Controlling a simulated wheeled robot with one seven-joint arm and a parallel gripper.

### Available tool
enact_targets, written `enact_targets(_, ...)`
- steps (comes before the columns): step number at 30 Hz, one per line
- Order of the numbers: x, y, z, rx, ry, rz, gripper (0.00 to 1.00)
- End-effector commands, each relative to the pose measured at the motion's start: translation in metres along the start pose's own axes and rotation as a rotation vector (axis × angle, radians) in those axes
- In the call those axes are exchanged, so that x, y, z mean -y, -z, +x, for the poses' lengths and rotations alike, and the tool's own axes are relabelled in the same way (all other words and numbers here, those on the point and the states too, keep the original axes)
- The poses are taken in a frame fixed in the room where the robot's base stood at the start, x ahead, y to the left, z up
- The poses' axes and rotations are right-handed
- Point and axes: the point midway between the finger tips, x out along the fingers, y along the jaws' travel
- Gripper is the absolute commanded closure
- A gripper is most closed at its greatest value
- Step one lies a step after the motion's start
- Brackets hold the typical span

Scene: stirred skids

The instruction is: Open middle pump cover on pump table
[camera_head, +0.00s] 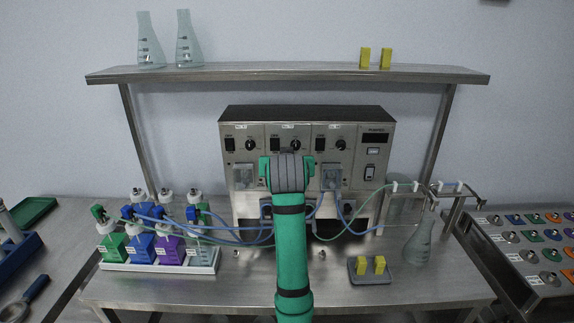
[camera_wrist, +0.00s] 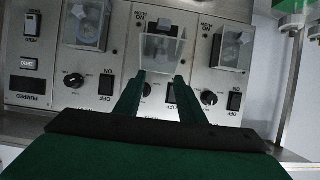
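The steel pump unit (camera_head: 262,131) stands on the pump table (camera_head: 190,288), with several clear covers on its front. In the wrist view, where the panel appears upside down, the middle pump cover (camera_wrist: 163,50) is a clear box that seems to stick out from the panel. My gripper (camera_wrist: 160,78) has its two green fingers apart, with the tips at either side of the cover's near end. I cannot tell whether they press on it. In the head view my gripper (camera_head: 287,172) and green arm hide the middle cover.
The neighbouring covers (camera_wrist: 86,25) (camera_wrist: 231,48) sit close on both sides, with knobs and switches between. Blue and green tubes run from the bottle rack (camera_head: 150,268) at left. A flask (camera_head: 420,243) and a grey holder with yellow blocks (camera_head: 371,280) stand at right.

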Motion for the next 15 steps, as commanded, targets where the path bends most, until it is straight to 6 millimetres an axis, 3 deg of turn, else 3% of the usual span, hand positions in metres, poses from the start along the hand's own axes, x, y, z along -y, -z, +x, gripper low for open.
enact_targets(8,0.004,-0.002,-0.001,0.003,0.004,-0.002,0.64)
enact_targets(15,0.002,-0.001,-0.031,0.000,0.001,-0.001,0.64)
